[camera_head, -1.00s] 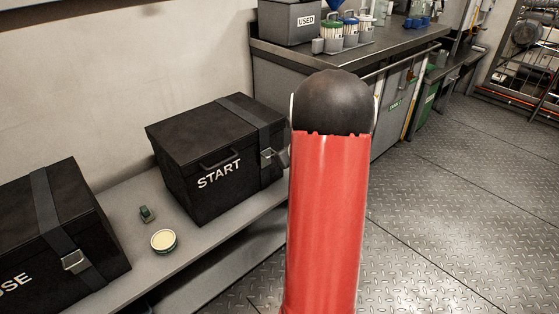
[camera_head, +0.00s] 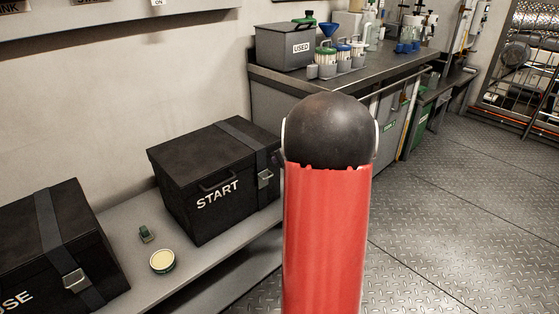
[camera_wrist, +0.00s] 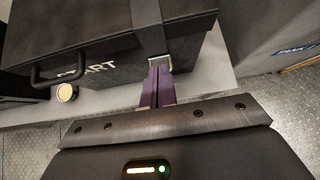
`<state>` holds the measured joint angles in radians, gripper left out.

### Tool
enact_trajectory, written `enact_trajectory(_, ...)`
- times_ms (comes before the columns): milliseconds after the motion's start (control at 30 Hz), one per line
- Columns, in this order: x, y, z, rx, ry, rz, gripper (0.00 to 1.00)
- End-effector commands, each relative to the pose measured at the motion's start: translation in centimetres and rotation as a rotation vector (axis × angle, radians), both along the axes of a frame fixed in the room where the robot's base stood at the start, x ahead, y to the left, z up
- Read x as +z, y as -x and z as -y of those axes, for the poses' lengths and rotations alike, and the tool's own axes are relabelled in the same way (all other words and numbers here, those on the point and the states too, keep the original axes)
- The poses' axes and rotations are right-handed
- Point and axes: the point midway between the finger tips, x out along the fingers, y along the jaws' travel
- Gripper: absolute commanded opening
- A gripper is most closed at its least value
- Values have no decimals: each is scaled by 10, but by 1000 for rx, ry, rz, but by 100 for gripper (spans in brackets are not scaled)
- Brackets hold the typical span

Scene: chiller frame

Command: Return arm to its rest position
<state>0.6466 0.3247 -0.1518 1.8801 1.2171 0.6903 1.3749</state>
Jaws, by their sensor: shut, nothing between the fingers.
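My gripper (camera_wrist: 157,88) shows in the wrist view as two purple fingers closed together, with nothing visible between them. The fingertips lie in front of the metal latch of the black START box (camera_wrist: 100,40); I cannot tell whether they touch it. In the head view the START box (camera_head: 205,180) stands closed on a grey shelf. My red arm link with its dark round joint fills the middle of the head view and hides most of my gripper there.
A second black strapped box (camera_head: 50,240) stands at left on the shelf (camera_head: 205,262). A round tin (camera_head: 162,262) and a small green object (camera_head: 146,234) lie between the boxes. A workbench (camera_head: 270,100) with a grey USED bin (camera_head: 285,46) stands behind. Floor at right is clear.

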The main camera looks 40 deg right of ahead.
Motion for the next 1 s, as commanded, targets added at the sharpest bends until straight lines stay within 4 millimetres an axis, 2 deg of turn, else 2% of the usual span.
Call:
enact_trajectory(333,0,0,0,3,2,-1,0)
enact_trajectory(400,3,0,-8,29,20,-1,0)
enact_trajectory(467,11,1,-23,93,62,-3,0)
enact_trajectory(567,30,9,-71,297,202,-8,0)
enact_trajectory(667,53,31,-137,607,423,-5,0)
enact_trajectory(700,60,43,-163,744,523,-2,0)
enact_trajectory(800,71,82,-220,1080,774,12,0)
enact_trajectory(900,76,126,-263,1409,1031,34,0)
enact_trajectory(1000,76,172,-292,1723,1292,57,0)
